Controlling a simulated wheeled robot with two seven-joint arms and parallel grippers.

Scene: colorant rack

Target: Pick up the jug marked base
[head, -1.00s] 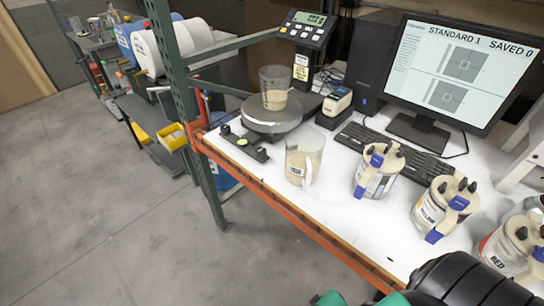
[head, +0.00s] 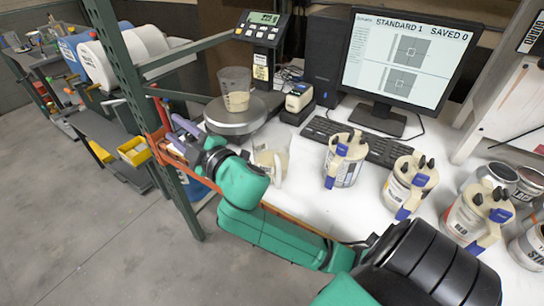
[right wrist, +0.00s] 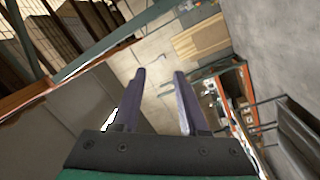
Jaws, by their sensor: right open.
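A clear jug (head: 274,160) with a handle and pale contents stands upright on the white bench near its front edge. My right forearm and wrist partly hide its lower left side, and I cannot read any label on it. My right gripper (head: 173,129) is left of the jug, by the bench's left front corner, pointing left and away from the jug. Its two grey-purple fingers are apart and empty; the right wrist view shows the same open gripper (right wrist: 159,75) with nothing between the fingers. My left gripper is not in view.
A scale (head: 234,117) bearing a clear beaker (head: 236,101) stands behind the jug. A green rack post (head: 124,100) is close to my right gripper.

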